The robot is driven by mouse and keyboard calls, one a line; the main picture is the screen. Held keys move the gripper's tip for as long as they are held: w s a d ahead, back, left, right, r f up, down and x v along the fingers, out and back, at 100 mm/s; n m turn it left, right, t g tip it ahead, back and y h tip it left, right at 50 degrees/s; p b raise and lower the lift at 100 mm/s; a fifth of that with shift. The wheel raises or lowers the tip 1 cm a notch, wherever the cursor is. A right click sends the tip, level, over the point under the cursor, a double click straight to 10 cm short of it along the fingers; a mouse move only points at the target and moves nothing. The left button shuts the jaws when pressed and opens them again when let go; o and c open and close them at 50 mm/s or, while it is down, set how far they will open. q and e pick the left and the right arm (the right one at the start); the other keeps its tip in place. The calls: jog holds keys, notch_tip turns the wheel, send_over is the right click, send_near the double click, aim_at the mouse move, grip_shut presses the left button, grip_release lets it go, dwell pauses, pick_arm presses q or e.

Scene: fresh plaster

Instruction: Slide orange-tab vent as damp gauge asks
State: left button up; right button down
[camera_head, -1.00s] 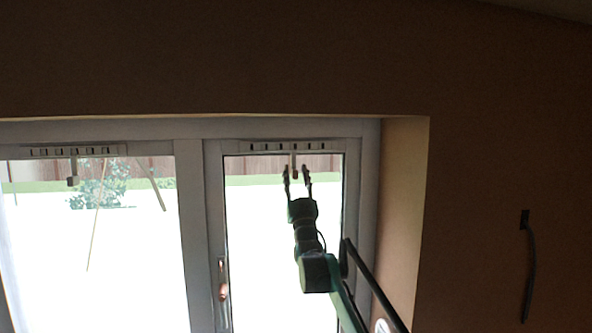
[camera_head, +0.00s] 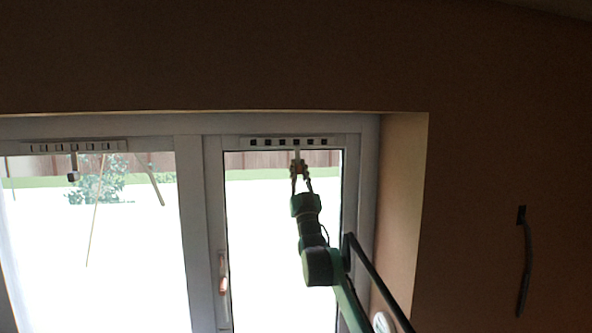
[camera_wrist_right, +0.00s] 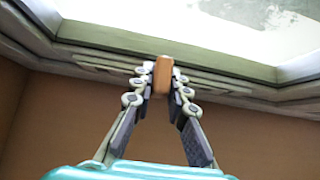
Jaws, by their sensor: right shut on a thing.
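The orange tab (camera_wrist_right: 163,75) hangs below the vent strip (camera_head: 288,142) at the top of the right window. My right gripper (camera_head: 299,170) is shut on this tab; the wrist view shows it held between both fingertips (camera_wrist_right: 161,82). The vent strip has a row of dark square slots. A round white dial (camera_head: 381,322) shows at the lower edge of the head view, partly cut off beside my arm; I cannot tell whether it is the damp gauge or what it reads. My left gripper is not in view.
The left window has a similar vent strip (camera_head: 75,146) with a greyish hanging tab (camera_head: 73,174). A window handle (camera_head: 223,272) is on the frame left of my arm. A dark cable (camera_head: 525,265) hangs from the brown wall at right.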

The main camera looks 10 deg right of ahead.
jog(key=c, duration=1.6)
grip_release()
jog(key=shift+d, duration=0.1)
jog(key=shift+o, duration=0.6)
jog(key=shift+d, duration=0.2)
jog(key=shift+s+a+f, duration=0.15)
jog(key=shift+s+f, duration=0.2)
jog(key=shift+f, duration=0.05)
jog(key=v, duration=1.1)
